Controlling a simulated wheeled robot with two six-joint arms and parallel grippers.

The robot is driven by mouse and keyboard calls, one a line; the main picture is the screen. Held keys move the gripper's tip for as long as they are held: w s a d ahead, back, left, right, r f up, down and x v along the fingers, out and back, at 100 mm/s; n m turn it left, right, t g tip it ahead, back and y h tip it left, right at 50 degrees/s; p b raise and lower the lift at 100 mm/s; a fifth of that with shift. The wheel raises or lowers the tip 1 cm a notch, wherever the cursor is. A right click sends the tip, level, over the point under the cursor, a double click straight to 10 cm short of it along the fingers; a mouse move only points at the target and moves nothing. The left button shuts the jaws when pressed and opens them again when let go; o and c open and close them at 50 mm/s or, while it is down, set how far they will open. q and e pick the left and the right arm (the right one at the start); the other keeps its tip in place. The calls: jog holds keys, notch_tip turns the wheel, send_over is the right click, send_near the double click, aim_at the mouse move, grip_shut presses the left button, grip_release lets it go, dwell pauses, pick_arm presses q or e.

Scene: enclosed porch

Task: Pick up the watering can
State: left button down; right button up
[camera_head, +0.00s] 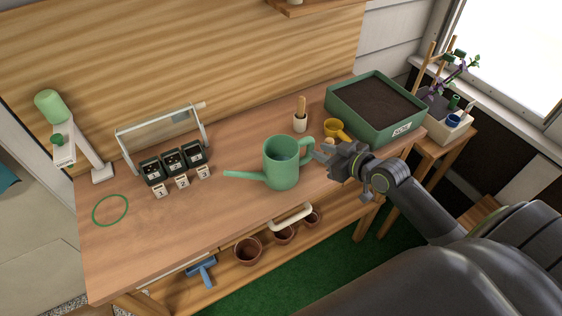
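The green watering can (281,165) stands upright on the wooden bench. Its spout points left and its handle (308,150) is on the right side. My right gripper (320,158) reaches in from the right, with its fingertips right at the handle. The fingers are small and overlap the handle here, so I cannot tell whether they touch it or how far apart they are. My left gripper is out of view.
Brown pots (247,250) sit on the shelf below. The bench front is clear.

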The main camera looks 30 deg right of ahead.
aim_at(310, 148)
jog(key=shift+p+x, duration=0.7)
jog(key=shift+x, duration=2.1)
grip_shut()
